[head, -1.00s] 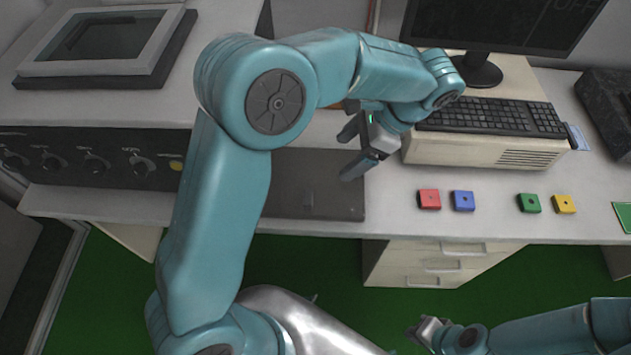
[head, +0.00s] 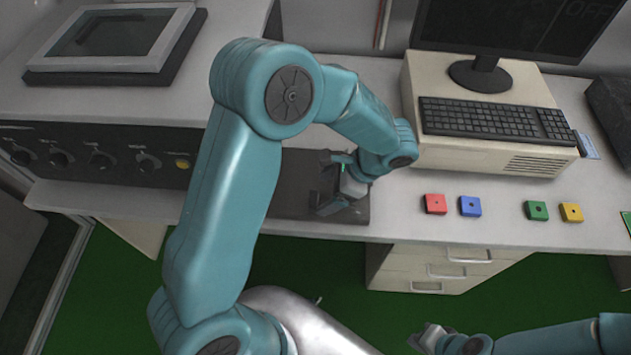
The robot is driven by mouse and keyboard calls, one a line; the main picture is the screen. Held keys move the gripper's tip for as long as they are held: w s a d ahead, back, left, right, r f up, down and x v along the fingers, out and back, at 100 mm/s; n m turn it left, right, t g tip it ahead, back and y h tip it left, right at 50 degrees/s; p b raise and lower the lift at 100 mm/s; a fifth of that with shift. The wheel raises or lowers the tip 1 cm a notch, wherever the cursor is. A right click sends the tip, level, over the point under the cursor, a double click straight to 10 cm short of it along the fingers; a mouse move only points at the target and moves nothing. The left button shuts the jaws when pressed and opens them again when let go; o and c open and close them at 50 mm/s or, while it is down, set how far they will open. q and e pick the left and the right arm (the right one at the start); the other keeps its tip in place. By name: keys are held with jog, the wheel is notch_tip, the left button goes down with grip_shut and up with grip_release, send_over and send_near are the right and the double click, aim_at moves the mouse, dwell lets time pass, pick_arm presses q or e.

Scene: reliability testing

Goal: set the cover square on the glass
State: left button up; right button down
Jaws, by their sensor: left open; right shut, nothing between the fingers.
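At the upper left, a pale frame with a dark pane (head: 108,40), possibly the cover, lies on a black base (head: 110,78) that shows along its front and right side. I cannot tell which surface is the glass. My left gripper (head: 326,192) is open over the right part of a dark flat panel (head: 290,211) on the counter, well away from the frame. Its arm hides much of the panel, and no held object shows. My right gripper (head: 427,335) is shut and empty at the bottom, in front of the counter.
Red (head: 435,204), blue (head: 470,206), green (head: 536,210) and yellow (head: 571,212) blocks sit right of my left gripper. Behind them are a beige computer (head: 495,155), keyboard (head: 492,119) and monitor (head: 510,25). A knobbed black front (head: 120,150) is at the left.

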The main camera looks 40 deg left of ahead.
aim_at(315, 198)
pick_arm(q)
jog(key=x, duration=0.3)
jog(key=shift+s+a+f, duration=0.1)
jog(key=shift+a+f, duration=0.05)
jog(key=shift+f, duration=0.05)
jog(key=c, duration=1.4)
jog(key=shift+r, duration=0.15)
